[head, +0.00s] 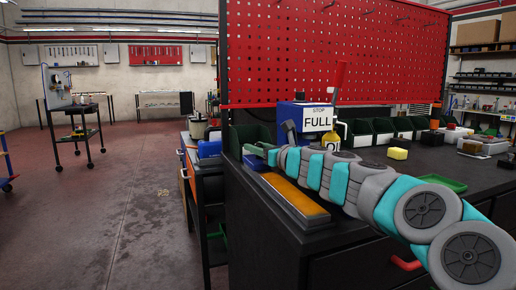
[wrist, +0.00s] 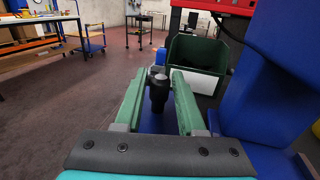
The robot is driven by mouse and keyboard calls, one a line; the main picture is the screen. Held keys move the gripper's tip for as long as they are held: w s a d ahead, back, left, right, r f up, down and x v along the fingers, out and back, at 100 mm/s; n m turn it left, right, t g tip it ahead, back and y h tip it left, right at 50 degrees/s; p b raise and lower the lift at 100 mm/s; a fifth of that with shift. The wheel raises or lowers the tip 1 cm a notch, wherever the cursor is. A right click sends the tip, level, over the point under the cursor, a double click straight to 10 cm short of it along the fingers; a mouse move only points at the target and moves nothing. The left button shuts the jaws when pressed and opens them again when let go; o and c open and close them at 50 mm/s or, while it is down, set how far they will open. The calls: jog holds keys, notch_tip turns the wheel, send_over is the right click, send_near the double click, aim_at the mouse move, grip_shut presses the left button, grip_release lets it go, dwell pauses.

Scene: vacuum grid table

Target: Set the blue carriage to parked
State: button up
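The blue carriage (head: 288,117) stands on the dark bench in front of the red pegboard, with a white "STOP FULL" sign on its face. In the wrist view its tall blue body (wrist: 275,95) fills the right side. A black knob (wrist: 158,92) on a blue base lies between my fingers in the wrist view. My gripper (wrist: 158,78) is open, its two green fingers either side of the knob, with a gap visible on both sides. In the head view my gripper (head: 262,153) is at the bench's left end, partly hidden by my arm.
Green bins (head: 383,131) line the back of the bench; one green bin (wrist: 198,66) is just ahead in the wrist view. An orange-topped strip (head: 295,195) lies under my arm.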

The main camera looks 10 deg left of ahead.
jog(key=shift+o, duration=1.1)
jog(key=shift+s+d+r, duration=0.1)
jog(key=shift+s+d, duration=0.25)
jog(key=shift+d, duration=0.2)
jog(key=v, duration=0.6)
jog(key=shift+s+d, duration=0.2)
